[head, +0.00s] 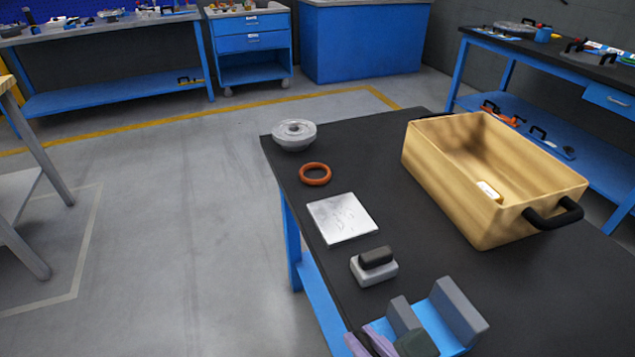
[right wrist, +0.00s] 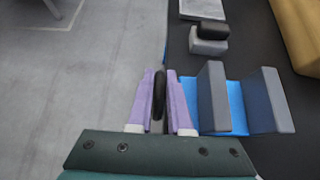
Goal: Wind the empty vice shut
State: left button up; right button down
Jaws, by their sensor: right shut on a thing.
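The vice (head: 462,312) stands at the near edge of the black-topped table, with two grey jaws on a blue bed. In the right wrist view the vice (right wrist: 270,100) shows a clear gap between its jaws and nothing in it. My right gripper (head: 368,345) is at the vice's left side, low in the head view. In the right wrist view its purple fingers (right wrist: 161,92) are shut on the vice's black handle (right wrist: 159,88). The handle is partly hidden between the fingers. My left gripper is not in view.
A wooden crate (head: 540,178) with black handles stands right, a small pale item inside. Open floor lies left.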

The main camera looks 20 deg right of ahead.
dwell(0.3)
jog(key=c, duration=0.8)
grip_release()
jog(key=shift+c, duration=0.2)
jog(key=p+v, duration=0.2)
jog(key=v, duration=0.8)
jog(key=shift+w, duration=0.1)
